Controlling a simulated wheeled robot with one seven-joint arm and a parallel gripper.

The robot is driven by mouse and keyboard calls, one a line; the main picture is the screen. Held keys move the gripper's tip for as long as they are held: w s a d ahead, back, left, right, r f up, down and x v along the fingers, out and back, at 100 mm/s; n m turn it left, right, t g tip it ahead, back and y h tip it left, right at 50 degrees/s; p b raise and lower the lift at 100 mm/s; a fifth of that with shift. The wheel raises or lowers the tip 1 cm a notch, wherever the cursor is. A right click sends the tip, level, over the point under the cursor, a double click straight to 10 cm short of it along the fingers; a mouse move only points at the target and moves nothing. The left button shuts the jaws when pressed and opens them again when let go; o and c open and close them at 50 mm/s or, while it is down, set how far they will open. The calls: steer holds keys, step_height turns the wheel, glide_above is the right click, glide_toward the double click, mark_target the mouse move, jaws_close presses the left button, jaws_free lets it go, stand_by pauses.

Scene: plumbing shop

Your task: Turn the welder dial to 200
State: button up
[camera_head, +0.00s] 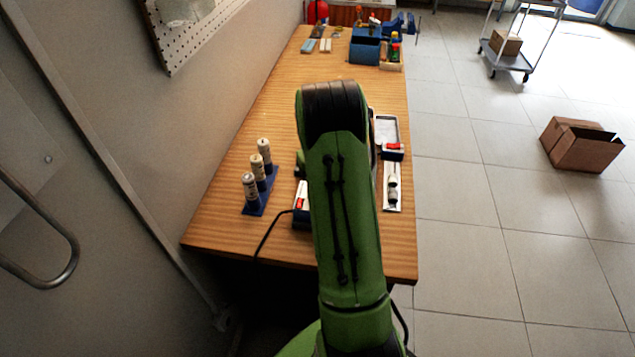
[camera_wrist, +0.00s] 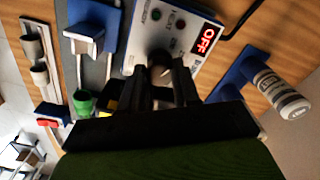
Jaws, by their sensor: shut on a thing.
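The welder's pale front panel (camera_wrist: 192,62) fills the top middle of the wrist view, rotated in the picture. Its red display (camera_wrist: 208,40) reads OFF. A green spot (camera_wrist: 156,14) and a red spot (camera_wrist: 181,23) show on it. My gripper (camera_wrist: 164,76) is at the panel, its two black fingers shut on the dial (camera_wrist: 160,57). The fingers hide part of the dial, so its exact setting is unclear. In the head view my green arm covers most of the welder; a piece with the red display (camera_head: 301,203) shows left of the arm.
A blue stand with several white bottles (camera_head: 257,168) is left of the arm on the wooden table (camera_head: 225,225). A tray of fittings (camera_head: 393,180) lies to the right. Blue tools and containers (camera_head: 366,47) stand at the far end. A cardboard box (camera_head: 580,150) is on the floor.

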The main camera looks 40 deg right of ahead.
steer(key=shift+n, duration=1.5)
steer(key=shift+r, duration=0.1)
steer(key=o, duration=1)
steer(key=shift+o, duration=0.2)
step_height(320, 180, up, 16)
steer(key=p, duration=0.1)
steer(key=shift+a, duration=0.1)
